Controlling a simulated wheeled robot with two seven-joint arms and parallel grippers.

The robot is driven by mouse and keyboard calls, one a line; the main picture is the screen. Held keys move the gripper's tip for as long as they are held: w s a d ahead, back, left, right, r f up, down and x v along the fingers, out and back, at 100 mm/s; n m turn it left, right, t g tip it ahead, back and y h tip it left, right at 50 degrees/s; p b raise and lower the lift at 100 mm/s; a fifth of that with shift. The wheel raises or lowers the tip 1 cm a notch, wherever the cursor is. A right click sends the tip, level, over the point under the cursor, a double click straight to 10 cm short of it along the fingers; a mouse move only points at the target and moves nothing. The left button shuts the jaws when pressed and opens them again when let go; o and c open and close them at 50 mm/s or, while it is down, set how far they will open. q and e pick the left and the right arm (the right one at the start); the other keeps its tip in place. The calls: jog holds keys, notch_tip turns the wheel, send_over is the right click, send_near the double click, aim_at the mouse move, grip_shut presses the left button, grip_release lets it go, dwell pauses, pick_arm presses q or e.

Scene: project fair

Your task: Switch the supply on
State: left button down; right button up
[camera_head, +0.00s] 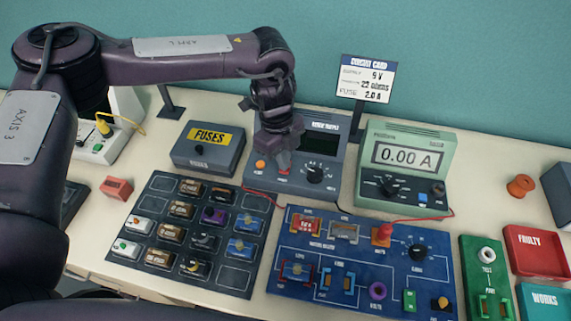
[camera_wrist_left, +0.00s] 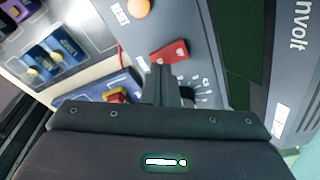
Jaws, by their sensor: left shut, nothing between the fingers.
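The grey power supply (camera_head: 335,185) stands at the back middle, its display (camera_head: 320,143) dark. Its face has an orange button (camera_head: 260,165), a red switch (camera_head: 283,171) and a black knob (camera_head: 315,172). My left gripper (camera_head: 284,157) is shut and empty, right at the red switch. In the left wrist view the shut fingertips (camera_wrist_left: 158,75) are close beside the red switch (camera_wrist_left: 170,52), and partly hide the knob (camera_wrist_left: 187,92). The orange button (camera_wrist_left: 138,8) is clear of them. I cannot tell whether the fingertips touch the switch. My right gripper is not in view.
A meter (camera_head: 408,155) reading 0.00 A stands right of the supply, and a fuses box (camera_head: 208,150) left. In front lie a dark tray (camera_head: 235,277) of parts and a blue circuit board (camera_head: 345,250). A circuit card (camera_head: 366,78) stands behind. Red bin (camera_head: 535,247) at right.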

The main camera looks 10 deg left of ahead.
pick_arm(q)
jog(key=shift+f+b, duration=0.3)
jog(key=shift+f, duration=0.25)
jog(key=shift+r+p, duration=2.85)
jog(key=shift+r, duration=0.7)
jog(key=shift+f, duration=0.1)
